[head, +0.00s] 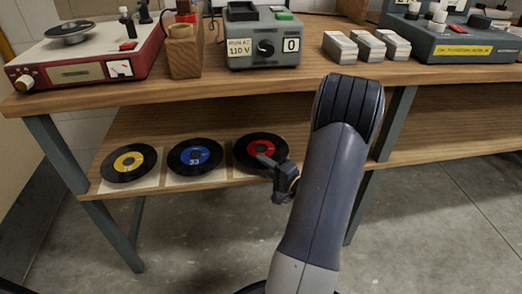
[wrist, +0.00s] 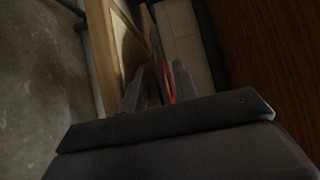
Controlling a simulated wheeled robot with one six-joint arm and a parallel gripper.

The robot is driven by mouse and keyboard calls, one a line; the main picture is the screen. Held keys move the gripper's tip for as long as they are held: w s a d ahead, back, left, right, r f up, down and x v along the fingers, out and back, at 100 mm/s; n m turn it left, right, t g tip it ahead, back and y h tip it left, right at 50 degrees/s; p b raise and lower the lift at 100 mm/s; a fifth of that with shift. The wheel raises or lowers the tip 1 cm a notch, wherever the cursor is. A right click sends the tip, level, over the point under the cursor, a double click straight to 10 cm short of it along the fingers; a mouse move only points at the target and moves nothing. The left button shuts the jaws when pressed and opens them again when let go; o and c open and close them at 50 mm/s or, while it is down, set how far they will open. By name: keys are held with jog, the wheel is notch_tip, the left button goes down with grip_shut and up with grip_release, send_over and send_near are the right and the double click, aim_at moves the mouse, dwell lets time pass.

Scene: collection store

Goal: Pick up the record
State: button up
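Three black records lie flat on the lower shelf, each on a pale square. The left record (head: 115,170) has a yellow label, the middle record (head: 183,166) a blue label reading 33. The right record (head: 247,142) has a red label. My gripper (head: 270,163) is at the front right edge of the red-label record, with a finger over it. In the wrist view my gripper (wrist: 158,72) has its fingers apart. The red-label record (wrist: 168,82) shows there nearly edge-on between them, with a strip of red visible. I cannot tell whether a finger touches it.
The wooden worktop (head: 205,92) overhangs the lower shelf (head: 217,124). On top stand a red record player (head: 85,55), a wooden block (head: 184,52), a grey 110 V box (head: 262,40) and white stacks (head: 368,47). A table leg (head: 395,122) stands right of my arm.

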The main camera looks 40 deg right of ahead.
grip_shut()
dwell(0.5)
